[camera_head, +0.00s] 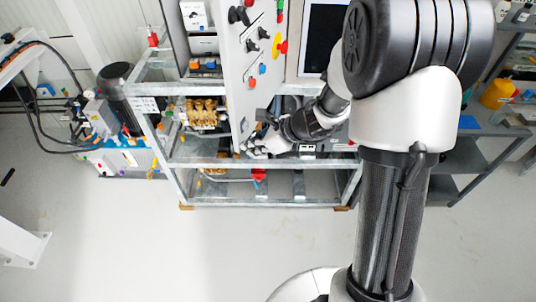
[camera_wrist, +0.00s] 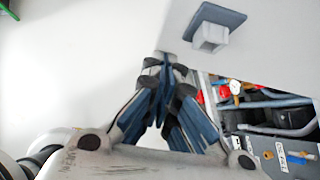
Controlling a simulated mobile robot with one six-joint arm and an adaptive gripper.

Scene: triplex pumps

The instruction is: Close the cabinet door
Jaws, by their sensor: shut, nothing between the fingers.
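The cabinet door (camera_head: 240,75) is a light grey panel with knobs and coloured buttons. In the head view it stands open, swung out toward the camera, with the cabinet interior (camera_head: 203,45) showing to its left. In the wrist view the door's plain face (camera_wrist: 275,35) fills the upper right, with a square grey fitting (camera_wrist: 211,36) on it. My gripper (camera_head: 246,147) is at the door's lower end. Its fingers (camera_wrist: 167,62) are shut and empty, overlapping the door's lower left corner in the wrist view. I cannot tell whether they touch it.
A metal frame shelf (camera_head: 265,202) carries the cabinet, with brass pump parts (camera_head: 202,114) beneath. A dark screen (camera_head: 322,40) is right of the door. A black motor and hoses (camera_head: 115,80) stand at left. The floor (camera_head: 150,255) in front is clear.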

